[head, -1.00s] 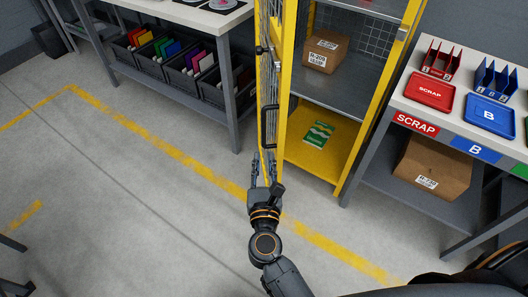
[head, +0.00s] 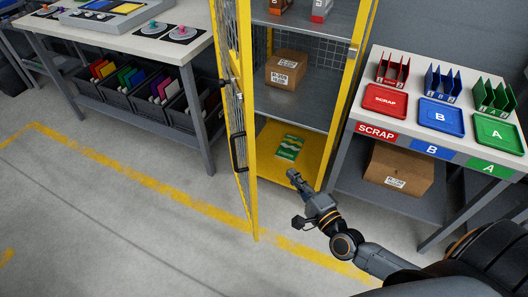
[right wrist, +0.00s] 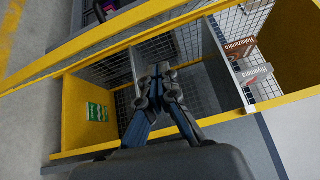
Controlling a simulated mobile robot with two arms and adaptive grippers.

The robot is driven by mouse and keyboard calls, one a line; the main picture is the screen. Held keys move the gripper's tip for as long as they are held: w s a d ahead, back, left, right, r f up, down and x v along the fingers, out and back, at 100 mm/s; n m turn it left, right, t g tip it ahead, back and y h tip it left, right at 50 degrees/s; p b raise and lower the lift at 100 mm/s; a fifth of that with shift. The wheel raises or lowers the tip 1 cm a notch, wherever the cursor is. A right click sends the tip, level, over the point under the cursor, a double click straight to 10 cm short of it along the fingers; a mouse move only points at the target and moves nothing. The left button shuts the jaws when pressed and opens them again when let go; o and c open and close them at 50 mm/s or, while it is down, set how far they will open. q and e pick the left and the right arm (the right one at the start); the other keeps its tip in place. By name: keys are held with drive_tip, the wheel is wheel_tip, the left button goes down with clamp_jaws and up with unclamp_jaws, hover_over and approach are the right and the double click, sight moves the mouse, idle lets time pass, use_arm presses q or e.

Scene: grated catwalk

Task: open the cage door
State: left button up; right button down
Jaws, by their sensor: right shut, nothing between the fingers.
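The cage is a tall yellow-framed cabinet (head: 345,100) with mesh walls and grey shelves. Its yellow mesh door (head: 246,200) stands swung outward at the left side of the opening, seen at a steep angle. The door's black handle (head: 238,153) is free, with nothing on it. My right gripper (head: 292,177) is shut and empty, in front of the cabinet's low yellow floor and right of the door, apart from the handle. In the right wrist view its fingers (right wrist: 157,75) point toward the open shelves. My left gripper is not in view.
Inside the cabinet are a cardboard box (head: 286,70) and a green packet (head: 289,147). A table with trays (head: 440,117) stands close on the right, with a cardboard box (head: 398,168) underneath. A workbench (head: 130,40) stands on the left. The floor before the door is clear.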

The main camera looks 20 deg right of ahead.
drive_tip(key=w+a+n+p, duration=0.1)
drive_tip(key=w+a, duration=0.3)
drive_tip(key=w, duration=0.6)
drive_tip(key=shift+w+a+y+p, duration=0.15)
drive_tip(key=shift+a+y+p, duration=0.2)
drive_tip(key=shift+p, duration=0.25)
drive_tip(key=shift+a+r, duration=0.1)
drive_tip(key=shift+a, duration=0.05)
